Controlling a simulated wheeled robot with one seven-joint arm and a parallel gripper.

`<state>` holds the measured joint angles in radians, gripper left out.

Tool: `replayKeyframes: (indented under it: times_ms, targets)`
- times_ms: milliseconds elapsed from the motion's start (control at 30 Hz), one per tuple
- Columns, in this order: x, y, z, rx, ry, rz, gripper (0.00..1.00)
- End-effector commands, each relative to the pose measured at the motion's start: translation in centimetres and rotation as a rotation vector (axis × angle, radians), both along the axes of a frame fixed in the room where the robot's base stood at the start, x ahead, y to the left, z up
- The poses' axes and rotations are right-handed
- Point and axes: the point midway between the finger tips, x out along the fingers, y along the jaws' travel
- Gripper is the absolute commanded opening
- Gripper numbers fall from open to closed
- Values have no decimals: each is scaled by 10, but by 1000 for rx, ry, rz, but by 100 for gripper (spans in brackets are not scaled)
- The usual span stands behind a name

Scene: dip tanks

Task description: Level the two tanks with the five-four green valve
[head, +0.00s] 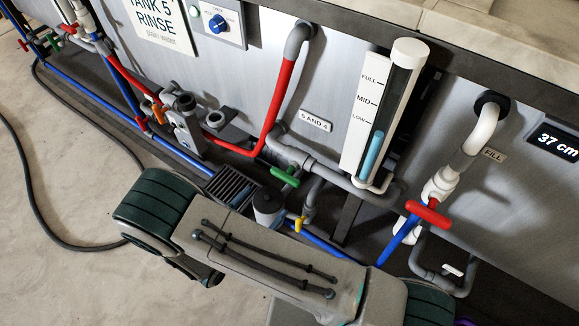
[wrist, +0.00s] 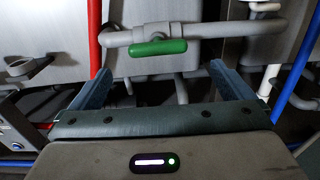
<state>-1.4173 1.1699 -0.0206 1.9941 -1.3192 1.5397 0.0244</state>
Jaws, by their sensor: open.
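The green valve handle (head: 286,177) sits on a grey pipe (head: 335,178) below a label reading "5 AND 4" (head: 315,120). In the wrist view the green handle (wrist: 158,47) lies roughly parallel to the grey pipe (wrist: 205,33). My gripper (wrist: 160,70) is open and empty, its two fingers spread either side of the handle's span, the handle appearing ahead of the fingertips. I cannot tell the exact gap. In the head view my arm hides the fingers. The level gauge (head: 412,55) shows blue liquid (head: 373,155) just under LOW.
A red valve handle (head: 428,214) is on the fill pipe at right, below a "37 cm" display (head: 557,145). A small yellow valve (head: 299,224) and an orange one (head: 157,113) are nearby. A red pipe (head: 279,105) rises left of the green handle. A dark hose (head: 42,215) lies on open floor at left.

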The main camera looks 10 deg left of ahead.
Motion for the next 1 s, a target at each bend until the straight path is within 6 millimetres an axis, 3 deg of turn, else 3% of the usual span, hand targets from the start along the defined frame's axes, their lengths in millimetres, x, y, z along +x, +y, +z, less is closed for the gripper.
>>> replayKeyframes:
  times_ms: [233, 700, 1000]
  targets:
    - [16, -5, -4, -11, -5, 21, 100]
    - [103, -41, -4, -10, -4, 19, 100]
    - [124, -49, -3, -9, -4, 22, 100]
